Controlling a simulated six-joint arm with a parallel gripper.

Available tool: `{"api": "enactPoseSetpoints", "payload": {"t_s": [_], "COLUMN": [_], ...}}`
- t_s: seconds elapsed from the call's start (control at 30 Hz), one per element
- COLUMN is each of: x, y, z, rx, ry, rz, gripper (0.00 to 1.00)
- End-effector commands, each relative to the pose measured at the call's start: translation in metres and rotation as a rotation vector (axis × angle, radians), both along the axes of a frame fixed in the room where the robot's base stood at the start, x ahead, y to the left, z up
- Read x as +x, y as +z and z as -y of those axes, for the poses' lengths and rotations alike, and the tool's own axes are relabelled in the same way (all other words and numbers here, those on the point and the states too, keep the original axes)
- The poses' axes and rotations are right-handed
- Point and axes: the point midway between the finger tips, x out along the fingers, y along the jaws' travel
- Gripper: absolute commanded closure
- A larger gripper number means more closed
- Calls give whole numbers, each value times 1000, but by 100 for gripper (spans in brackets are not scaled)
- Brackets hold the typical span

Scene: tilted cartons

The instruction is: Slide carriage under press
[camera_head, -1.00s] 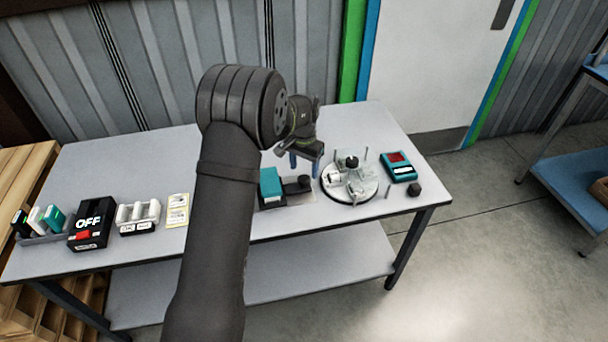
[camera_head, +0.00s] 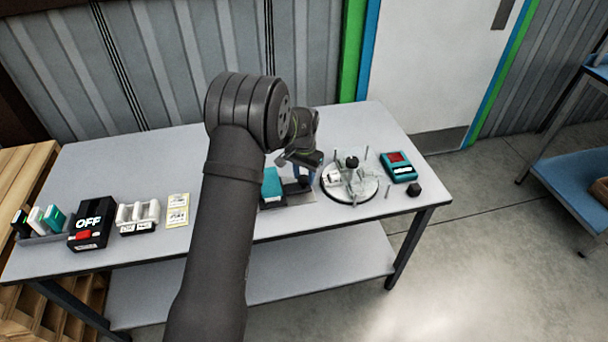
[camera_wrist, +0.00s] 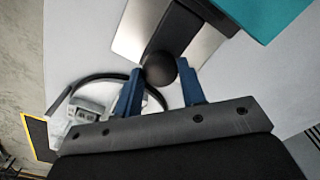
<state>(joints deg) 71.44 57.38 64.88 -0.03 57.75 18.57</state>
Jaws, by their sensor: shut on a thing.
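The press is a teal block (camera_head: 271,184) on a flat base plate (camera_head: 296,198) near the table's front edge. It also shows as a teal corner (camera_wrist: 272,12) at the top right of the wrist view. The carriage has a round black knob (camera_wrist: 160,68) on a dark strip (camera_wrist: 182,24) running along a pale metal plate (camera_wrist: 140,25). My gripper (camera_wrist: 159,76) is shut on the knob, its blue fingers on either side. In the head view my gripper (camera_head: 303,175) is low over the base, just right of the teal block, and mostly hides the knob.
A round fixture (camera_head: 368,196) with a black knob stands close to the right of my gripper. A black OFF box (camera_head: 88,226) and several cartons are at the left. The back of the table is clear.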

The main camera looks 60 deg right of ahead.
Motion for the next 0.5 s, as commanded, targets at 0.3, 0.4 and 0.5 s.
{"api": "enactPoseSetpoints", "payload": {"t_s": [0.3, 0.4, 0.5], "x": [45, 65, 82], "y": [1, 1, 1], "z": [-44, -64, -80], "rx": [0, 0, -1], "ry": [6, 5, 4], "rz": [1, 1, 2], "gripper": [100, 100, 100]}}
